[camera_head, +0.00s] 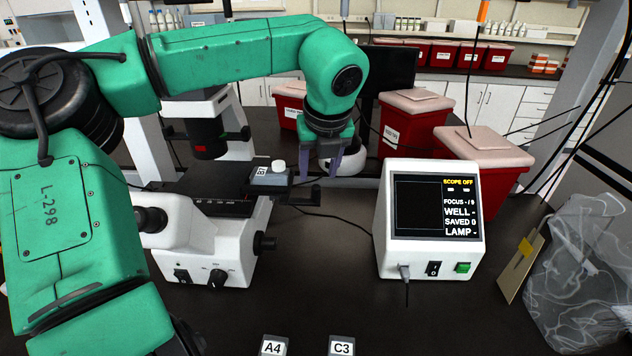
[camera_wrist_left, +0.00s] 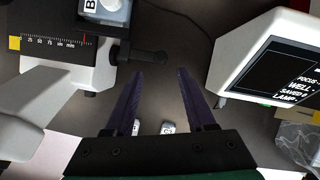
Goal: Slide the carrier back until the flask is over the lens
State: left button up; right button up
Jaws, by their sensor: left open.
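The microscope stage (camera_head: 190,183) is a black plate on a white body. The flask (camera_head: 268,177), with a white cap and a letter label, sits in the carrier at the stage's right end; it also shows in the left wrist view (camera_wrist_left: 117,12). The carrier's dark handle (camera_head: 305,194) juts out to the right, and shows in the left wrist view (camera_wrist_left: 145,55). My left gripper (camera_head: 333,163) points down, open and empty, just right of the handle and apart from it. Its two fingers (camera_wrist_left: 157,72) are spread. The lens is hidden. My right gripper is out of view.
The lamp head (camera_head: 208,138) hangs over the stage's left part. A white screen box (camera_head: 432,220) reading "SCOPE OFF" stands to the right. Red bins (camera_head: 412,122) stand behind. Blocks A4 (camera_head: 272,346) and C3 (camera_head: 341,346) lie at the front. A clear bag (camera_head: 585,270) is far right.

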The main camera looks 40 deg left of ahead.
aim_at(316, 186)
pick_arm(q)
jog(key=x, duration=0.2)
jog(key=p+x, duration=0.1)
jog(key=x, duration=0.5)
jog(key=shift+w+a+r+p, duration=0.2)
jog(key=shift+w+a+p, duration=0.1)
jog(key=shift+w+p, duration=0.1)
jog(key=shift+f, duration=0.2)
jog(key=shift+s+d, duration=0.15)
jog(key=shift+s, duration=0.05)
grip_shut()
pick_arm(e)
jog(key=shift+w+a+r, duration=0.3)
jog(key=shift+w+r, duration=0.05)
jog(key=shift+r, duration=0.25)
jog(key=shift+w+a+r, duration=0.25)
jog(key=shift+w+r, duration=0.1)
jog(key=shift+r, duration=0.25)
pick_arm(q)
jog(key=shift+w+r, duration=0.1)
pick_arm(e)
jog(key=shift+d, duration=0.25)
